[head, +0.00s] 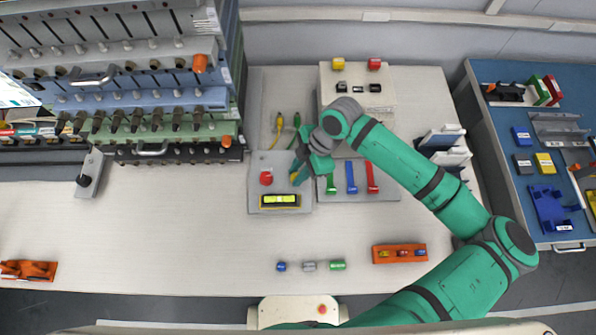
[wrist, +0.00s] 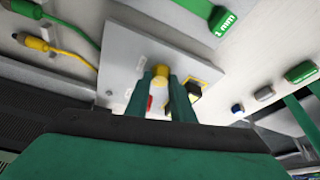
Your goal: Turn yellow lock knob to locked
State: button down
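The yellow lock knob (wrist: 160,72) sits on a light grey panel (wrist: 118,75), which also shows in the head view (head: 257,180). The panel carries a red round button (head: 266,178) and a yellow-framed display (head: 280,201) with a bright strip. My gripper (wrist: 160,90) points down at the panel from above, with its two green fingers on either side of the knob. In the head view my gripper (head: 299,175) is at the panel's right side and partly hides the knob. I cannot tell whether the fingers touch the knob or which way it is turned.
Yellow and green cables (head: 279,124) lie behind the panel. Green, blue and red handles (head: 351,178) stand to its right. A tall rack (head: 150,100) stands at the left. Small cylinders (head: 309,266) and an orange tray (head: 377,255) lie in front. The left front table is mostly clear.

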jog(key=shift+d+m, duration=0.1)
jog(key=shift+m, duration=0.3)
jog(key=shift+m+t, duration=0.5)
jog(key=shift+m, duration=0.6)
jog(key=m+t, duration=0.1)
jog(key=m, duration=0.3)
jog(key=shift+s+t, duration=0.2)
jog(key=shift+t, duration=0.2)
jog(key=m+t, duration=0.1)
jog(key=m, duration=0.3)
jog(key=shift+s+h, duration=0.15)
jog(key=shift+h, duration=0.25)
jog(key=shift+m+t+h, duration=0.3)
jog(key=shift+m+t, duration=0.1)
jog(key=shift+m, duration=1.3)
